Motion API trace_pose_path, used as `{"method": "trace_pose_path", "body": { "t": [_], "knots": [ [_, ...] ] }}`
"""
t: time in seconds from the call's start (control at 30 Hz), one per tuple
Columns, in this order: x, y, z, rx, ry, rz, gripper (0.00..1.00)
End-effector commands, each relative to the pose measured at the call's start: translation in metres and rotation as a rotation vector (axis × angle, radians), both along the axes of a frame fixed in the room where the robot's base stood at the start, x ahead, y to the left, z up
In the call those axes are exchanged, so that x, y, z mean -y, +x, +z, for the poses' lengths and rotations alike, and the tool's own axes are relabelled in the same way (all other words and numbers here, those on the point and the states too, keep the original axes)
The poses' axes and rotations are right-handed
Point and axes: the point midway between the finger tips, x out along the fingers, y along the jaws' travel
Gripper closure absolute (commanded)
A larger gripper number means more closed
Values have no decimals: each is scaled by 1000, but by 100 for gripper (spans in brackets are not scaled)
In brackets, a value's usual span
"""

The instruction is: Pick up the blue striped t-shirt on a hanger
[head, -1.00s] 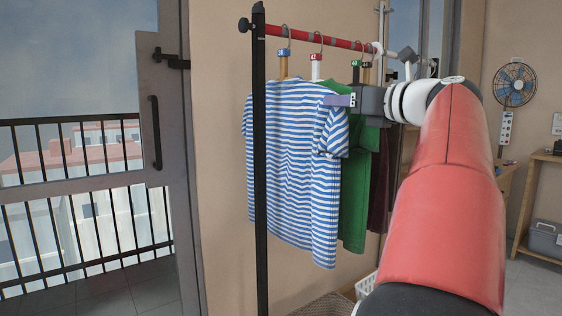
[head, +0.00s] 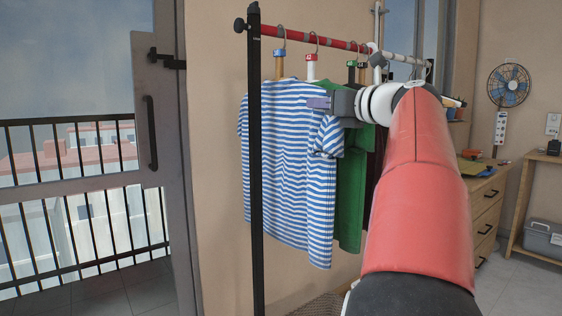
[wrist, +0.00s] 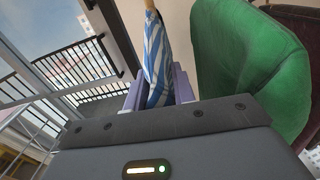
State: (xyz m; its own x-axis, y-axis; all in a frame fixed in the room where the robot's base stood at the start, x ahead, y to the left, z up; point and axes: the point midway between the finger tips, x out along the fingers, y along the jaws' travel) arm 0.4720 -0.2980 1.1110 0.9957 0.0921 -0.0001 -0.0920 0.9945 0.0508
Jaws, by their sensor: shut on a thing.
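The blue striped t-shirt (head: 285,165) hangs at the near end of the rack, on a hanger with a blue tag (head: 280,53). My gripper (head: 320,103) reaches in from the right at the shirt's right shoulder. In the wrist view, the purple fingers of my gripper (wrist: 158,92) stand on both sides of the striped cloth (wrist: 156,62) and are shut on it. The hanger's hook still shows over the red rail (head: 318,38).
A green shirt (head: 352,195) hangs just behind the striped one, with a dark garment beyond it. The black rack post (head: 255,200) stands in front of the shirt's left part. A wooden drawer unit (head: 487,215) stands at right, with a fan (head: 509,85) on the wall.

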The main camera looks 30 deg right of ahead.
Motion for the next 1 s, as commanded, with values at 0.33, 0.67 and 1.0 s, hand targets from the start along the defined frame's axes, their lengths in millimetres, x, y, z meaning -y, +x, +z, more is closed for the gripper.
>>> {"method": "trace_pose_path", "body": {
  "t": [0.33,0.67,1.0],
  "knots": [
    [0,0,1,2,-1,0,100],
    [0,0,22,3,-2,0,100],
    [5,-47,36,2,-1,-6,100]
  ]
}}
